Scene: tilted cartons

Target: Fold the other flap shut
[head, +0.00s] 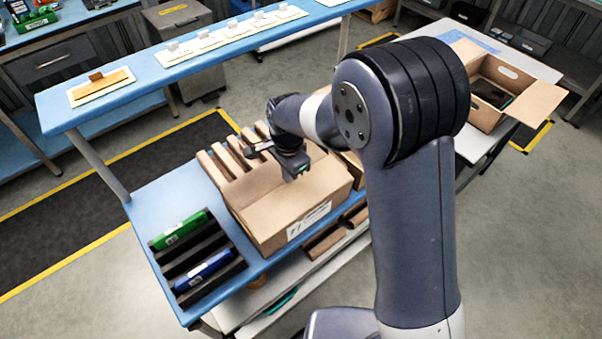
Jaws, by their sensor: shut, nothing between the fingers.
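A brown cardboard carton (278,218) stands on the blue bench left of centre, with a white label on its near side. A panel (250,185) at its far left side stands raised and tilted; a flatter surface lies nearer. I cannot tell clearly which panels are flaps or whether one is shut. My gripper (256,149) is at the end of my arm, over the far side of the carton, close to the raised panel. It is small here; I cannot tell whether it touches the cardboard. It is shut and empty. My arm hides the carton's right surroundings.
A black slotted rack (215,268) holds a green pack (179,230) and a blue pack (203,271) at left. Several brown slats stand behind the carton. A second open carton (489,112) with a flap sticking out stands at right. A shelf lies below the bench.

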